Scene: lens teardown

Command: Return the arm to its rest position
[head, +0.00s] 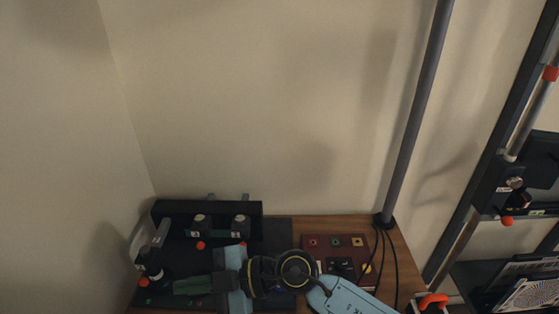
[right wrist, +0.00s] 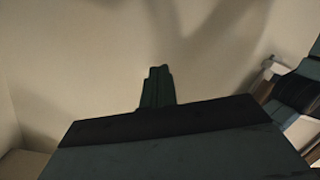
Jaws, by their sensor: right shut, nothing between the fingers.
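My right arm (head: 350,298) comes in from the bottom right of the head view, over the wooden table. My right gripper (head: 180,286) points left, its dark green fingers over the dark area at the table's left. In the right wrist view the fingers (right wrist: 157,84) stand close together, shut, with nothing seen between them and a plain wall behind. My left gripper is in neither view. The arm hides part of the table below it.
A black rack (head: 168,212) with several small round parts stands at the table's back left. A dark red box (head: 310,242) with coloured sockets sits right of it. A grey pole (head: 415,110) with cables rises at the back right. Shelving (head: 470,210) stands further right.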

